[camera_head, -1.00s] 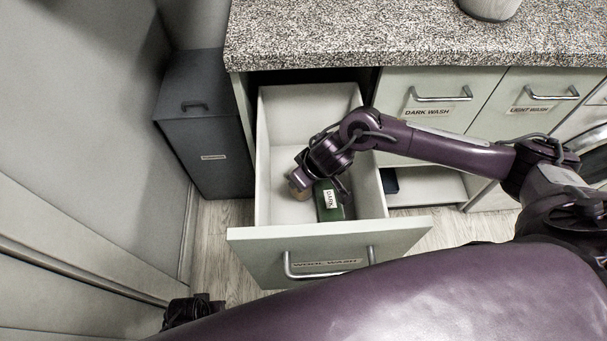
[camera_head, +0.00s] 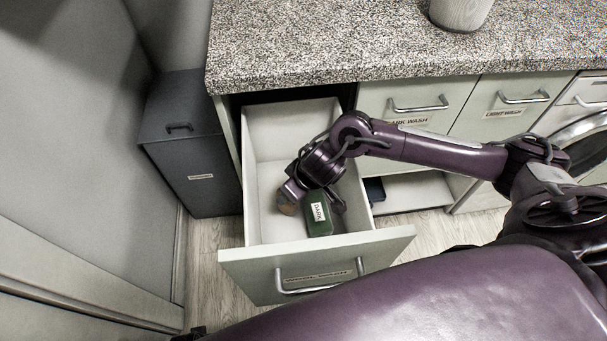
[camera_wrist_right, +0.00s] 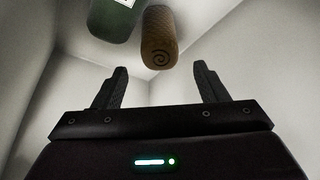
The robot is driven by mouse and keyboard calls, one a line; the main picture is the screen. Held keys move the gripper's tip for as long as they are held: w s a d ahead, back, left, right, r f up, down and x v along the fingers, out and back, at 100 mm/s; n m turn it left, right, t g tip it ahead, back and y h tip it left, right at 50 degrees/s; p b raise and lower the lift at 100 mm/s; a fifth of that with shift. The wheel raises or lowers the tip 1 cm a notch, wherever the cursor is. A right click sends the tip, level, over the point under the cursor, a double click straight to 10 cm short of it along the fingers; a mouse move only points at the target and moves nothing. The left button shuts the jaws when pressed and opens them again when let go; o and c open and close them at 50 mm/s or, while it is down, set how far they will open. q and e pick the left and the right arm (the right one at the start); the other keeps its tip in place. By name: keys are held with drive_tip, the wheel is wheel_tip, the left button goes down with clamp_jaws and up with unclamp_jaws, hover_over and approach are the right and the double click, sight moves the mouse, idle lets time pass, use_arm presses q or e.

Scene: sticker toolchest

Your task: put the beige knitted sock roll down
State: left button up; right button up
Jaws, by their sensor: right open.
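The beige knitted sock roll (camera_head: 286,207) lies in the open drawer, partly hidden by my right gripper in the head view. The right wrist view shows the sock roll (camera_wrist_right: 160,38) with its spiral end, just beyond the fingertips and apart from them. My right gripper (camera_head: 312,198) is inside the drawer, open and empty. Its spread fingers show in the right wrist view (camera_wrist_right: 160,68). The open drawer (camera_head: 262,236) has a pale front with a label and handle. Only a small dark part, perhaps of my left arm, shows at the bottom edge.
A speckled countertop (camera_head: 330,45) overhangs the drawer's back. A dark bin (camera_head: 190,150) stands left. The drawer's far part is clear.

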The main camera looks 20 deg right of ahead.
use_arm(q)
drive_tip(key=s+a+f+p, duration=0.1)
drive_tip(key=s+f+p, duration=0.2)
drive_tip(key=s, duration=0.3)
drive_tip(key=shift+a+f, duration=0.15)
drive_tip(key=shift+a, duration=0.1)
use_arm(e)
drive_tip(key=v, duration=0.8)
use_arm(q)
drive_tip(key=shift+s, duration=0.1)
use_arm(e)
drive_tip(key=shift+r, duration=0.1)
